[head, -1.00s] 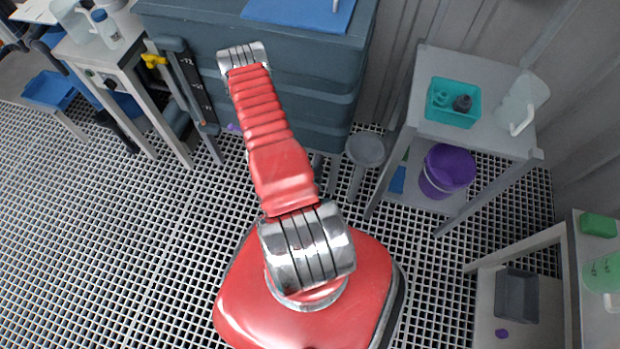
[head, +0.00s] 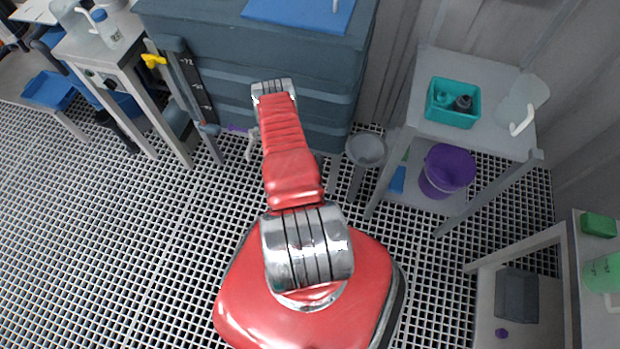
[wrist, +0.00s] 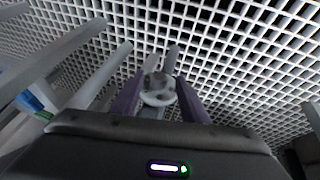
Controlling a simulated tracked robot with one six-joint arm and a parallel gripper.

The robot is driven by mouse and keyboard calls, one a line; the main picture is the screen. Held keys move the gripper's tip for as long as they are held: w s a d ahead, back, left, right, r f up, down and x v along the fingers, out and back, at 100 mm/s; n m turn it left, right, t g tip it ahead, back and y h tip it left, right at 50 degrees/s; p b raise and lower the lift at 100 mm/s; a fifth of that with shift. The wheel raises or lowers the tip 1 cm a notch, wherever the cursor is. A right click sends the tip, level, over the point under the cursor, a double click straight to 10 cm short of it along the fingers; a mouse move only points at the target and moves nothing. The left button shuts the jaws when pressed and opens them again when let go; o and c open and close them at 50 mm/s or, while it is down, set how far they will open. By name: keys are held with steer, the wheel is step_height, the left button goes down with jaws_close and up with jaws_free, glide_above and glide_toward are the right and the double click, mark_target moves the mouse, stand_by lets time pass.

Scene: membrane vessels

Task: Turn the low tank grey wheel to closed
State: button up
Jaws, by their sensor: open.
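In the wrist view, a small round grey wheel (wrist: 158,97) lies ahead, between the two purple fingers of my gripper (wrist: 160,103). The fingers are apart, one on each side of it. I cannot tell whether either touches it. Its turned position cannot be read.
A grey funnel-like bowl (head: 366,150) stands right of the arm. A grey shelf stand (head: 470,130) holds a teal tray (head: 453,117) and a purple bucket (head: 446,170). A bench (head: 105,48) stands left of the tank. The grated floor at left is open.

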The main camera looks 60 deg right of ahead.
steer(key=shift+s+d+f, duration=0.1)
steer(key=shift+d+f, duration=0.2)
steer(key=shift+f, duration=0.25)
jaws_close()
steer(key=shift+s+t, duration=0.2)
steer(key=shift+t, duration=0.6)
steer(key=shift+s+d+f+m+t+y, duration=0.1)
steer(key=shift+s+f+m+t+y, duration=0.25)
steer(key=shift+t, duration=1.25)
steer(key=shift+s+r+m+t+y, duration=0.1)
steer(key=shift+s+m+t, duration=0.3)
steer(key=shift+t, duration=1.2)
steer(key=shift+s+d+f+m+t+y, duration=0.15)
steer(key=shift+m+t, duration=0.4)
steer(key=shift+t, duration=1.05)
steer(key=shift+s, duration=0.1)
jaws_free()
